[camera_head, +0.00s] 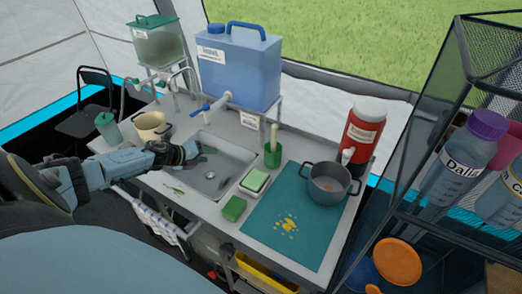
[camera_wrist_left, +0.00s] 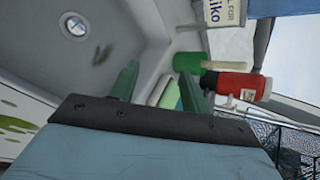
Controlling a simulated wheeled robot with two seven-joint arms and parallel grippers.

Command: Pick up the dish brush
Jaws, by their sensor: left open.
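A green cup (camera_head: 272,156) stands on the counter right of the sink, with a pale upright handle (camera_head: 274,136) sticking out of it. This looks like the dish brush, its lower end hidden in the cup. In the left wrist view the green cup (camera_wrist_left: 187,62) and the pale handle (camera_wrist_left: 222,65) appear beyond the fingers. My left gripper (camera_head: 205,152) is over the sink, left of the cup and apart from it. Its two fingers (camera_wrist_left: 158,82) are spread with nothing held between them. My right gripper is not in view.
The sink (camera_head: 222,182) lies under my left gripper. A sponge in a dish (camera_head: 255,181) and a green block (camera_head: 233,209) sit near the cup. A grey pot (camera_head: 330,184), a red dispenser (camera_head: 362,137) and a blue water container (camera_head: 238,72) surround it. A beige pot (camera_head: 152,126) stands left.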

